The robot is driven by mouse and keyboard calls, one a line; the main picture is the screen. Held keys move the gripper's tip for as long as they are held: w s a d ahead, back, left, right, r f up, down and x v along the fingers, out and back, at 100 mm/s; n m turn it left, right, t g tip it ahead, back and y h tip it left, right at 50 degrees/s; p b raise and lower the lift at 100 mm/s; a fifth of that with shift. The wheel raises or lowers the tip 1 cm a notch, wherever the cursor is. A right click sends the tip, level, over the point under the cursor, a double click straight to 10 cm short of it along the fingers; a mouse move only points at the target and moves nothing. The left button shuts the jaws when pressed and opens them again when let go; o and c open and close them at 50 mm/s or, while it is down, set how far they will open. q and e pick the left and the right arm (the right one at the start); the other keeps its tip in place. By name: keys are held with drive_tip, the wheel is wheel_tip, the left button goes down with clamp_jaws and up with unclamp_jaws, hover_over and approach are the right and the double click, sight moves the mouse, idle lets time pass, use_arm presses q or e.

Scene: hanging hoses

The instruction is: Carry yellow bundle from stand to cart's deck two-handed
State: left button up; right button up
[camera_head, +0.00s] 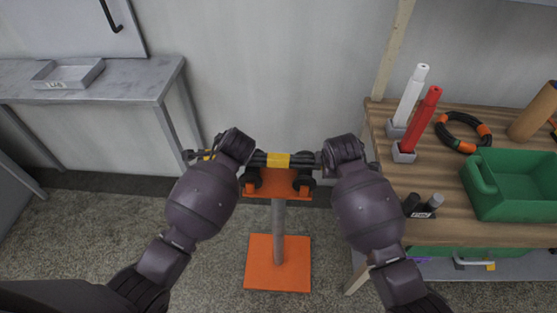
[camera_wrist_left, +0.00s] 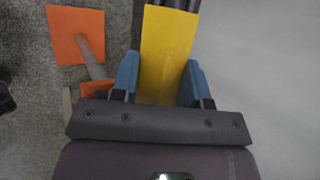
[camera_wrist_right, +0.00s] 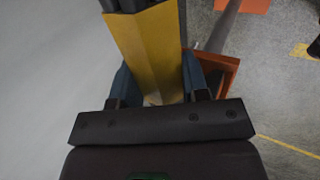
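The yellow bundle (camera_head: 278,160), dark hoses with a yellow band at the middle, lies level across the top of the orange stand (camera_head: 277,263). I cannot tell whether it rests on the black cradle pieces or hangs just above them. My left gripper (camera_head: 237,150) is at its left part and my right gripper (camera_head: 343,152) at its right part. In the left wrist view a yellow section (camera_wrist_left: 165,50) sits between the blue fingers (camera_wrist_left: 160,82), which touch its sides. The right wrist view shows the same: yellow section (camera_wrist_right: 150,45), blue fingers (camera_wrist_right: 157,82). No cart is identifiable.
A wooden bench (camera_head: 440,225) at right holds a green bin (camera_head: 515,190), white and red cylinders and a black-orange ring (camera_head: 463,132). A grey table (camera_head: 130,75) with a shallow tray stands at left. A wall is close behind the stand. Floor is bare left of the stand.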

use_arm(q)
drive_tip(key=c, duration=0.6)
use_arm(e)
drive_tip(key=c, duration=0.6)
use_arm(q)
drive_tip(key=shift+r, duration=0.15)
use_arm(e)
drive_tip(key=shift+r, duration=0.1)
